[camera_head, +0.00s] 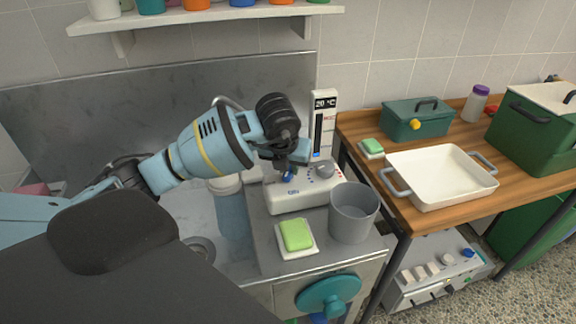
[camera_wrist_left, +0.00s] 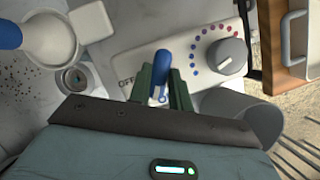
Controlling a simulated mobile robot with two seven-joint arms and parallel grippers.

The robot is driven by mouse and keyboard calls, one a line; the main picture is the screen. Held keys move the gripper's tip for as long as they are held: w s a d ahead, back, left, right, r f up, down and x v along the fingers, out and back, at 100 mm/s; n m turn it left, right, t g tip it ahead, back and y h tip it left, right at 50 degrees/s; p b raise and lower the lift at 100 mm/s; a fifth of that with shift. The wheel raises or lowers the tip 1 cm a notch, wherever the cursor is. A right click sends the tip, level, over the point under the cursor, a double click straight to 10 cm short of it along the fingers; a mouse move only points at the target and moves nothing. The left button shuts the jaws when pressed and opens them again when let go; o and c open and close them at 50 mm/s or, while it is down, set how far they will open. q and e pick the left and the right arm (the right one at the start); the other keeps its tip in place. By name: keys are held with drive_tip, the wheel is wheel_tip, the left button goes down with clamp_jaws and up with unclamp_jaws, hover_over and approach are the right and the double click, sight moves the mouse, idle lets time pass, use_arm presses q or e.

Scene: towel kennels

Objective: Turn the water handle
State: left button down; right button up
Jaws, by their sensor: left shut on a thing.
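A white water unit (camera_head: 290,200) stands on the counter by the sink. It carries a small blue handle (camera_head: 288,176) and a grey round dial (camera_head: 324,170). In the left wrist view the blue handle (camera_wrist_left: 162,62) points up the picture beside an "OFF" label, and the dial (camera_wrist_left: 228,55) sits to its right with blue-to-red dots around it. My left gripper (camera_head: 287,164) reaches down over the unit. Its dark green fingers (camera_wrist_left: 161,88) are shut on the blue handle, one on each side. The lower part of the handle is partly hidden between the fingers. My right gripper is not in view.
A temperature display (camera_head: 324,122) reading 20 °C stands behind the unit. A grey cup (camera_head: 353,212) and a green soap on a dish (camera_head: 296,235) stand in front. The steel sink (camera_head: 195,215) is left; a wooden table (camera_head: 436,221) with a white pan (camera_head: 440,178) is right.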

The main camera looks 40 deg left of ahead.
use_arm(q)
drive_tip(key=c, duration=1.3)
unclamp_jaws()
drive_tip(key=shift+r, duration=0.15)
drive_tip(key=shift+v, duration=3.8)
